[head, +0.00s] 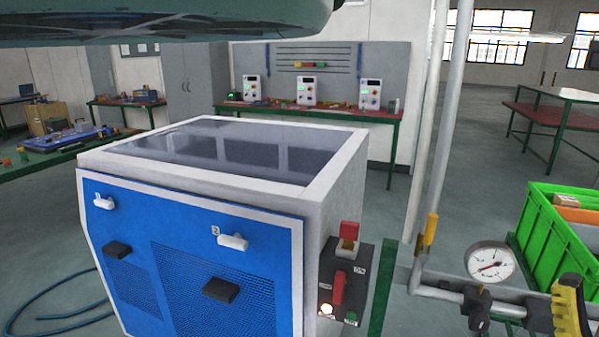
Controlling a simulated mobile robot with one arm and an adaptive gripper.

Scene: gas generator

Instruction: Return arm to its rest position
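My gripper is not in view, so whether it is open or shut does not show. The generator cabinet (318,200) stands in the front left, with a dark glossy top. Its blue front panel (135,222) has two white handles (233,242) marked 1 and 2, and two black handles (220,290). On its right side is a dark switch box (358,285) with a red lever (338,288), another red part above it, a lit lamp (326,310) and a green button (351,317).
Right of the cabinet are pipes (443,130) with a yellow lever (430,230) and a pressure gauge (490,262). A green crate (548,245) stands at the right edge. A large greenish shape crosses the top left, unclear what. Benches stand behind; open floor shows at centre right.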

